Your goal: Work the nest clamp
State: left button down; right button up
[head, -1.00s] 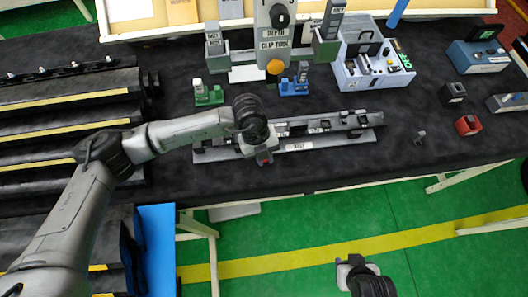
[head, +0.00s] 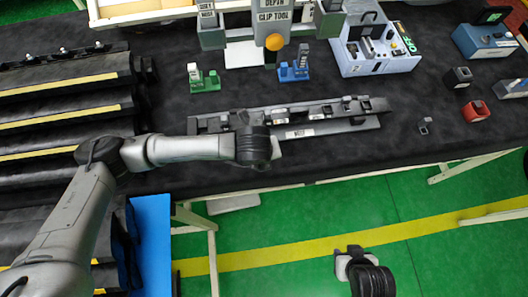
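The nest (head: 345,126) is a long grey fixture with a small white label on its front, lying on the dark table. Several dark clamp-like blocks sit along its top; I cannot tell which one is the clamp lever. My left gripper (head: 264,160) is at the nest's front edge, left of the label, seen from above. Its wrist hides its fingers and part of the nest, so I cannot tell its opening or any contact. My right gripper (head: 350,252) is over the green floor in front of the table, away from the nest; its fingers are too unclear to read.
Behind the nest stand a green clip holder (head: 204,82), a blue one (head: 294,70) and the clip tool post (head: 273,15). A pale blue device (head: 375,50) is at the back. A red block (head: 475,111) lies right. Dark stepped racks (head: 60,105) fill the left.

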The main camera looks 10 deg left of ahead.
dwell(0.3)
pick_arm(q)
jog(key=c, duration=1.1)
grip_release()
jog(key=p+v, duration=0.1)
jog(key=v, duration=1.2)
jog(key=shift+s+a+r, duration=0.1)
jog(key=shift+s+r, duration=0.05)
jog(key=shift+r, duration=0.25)
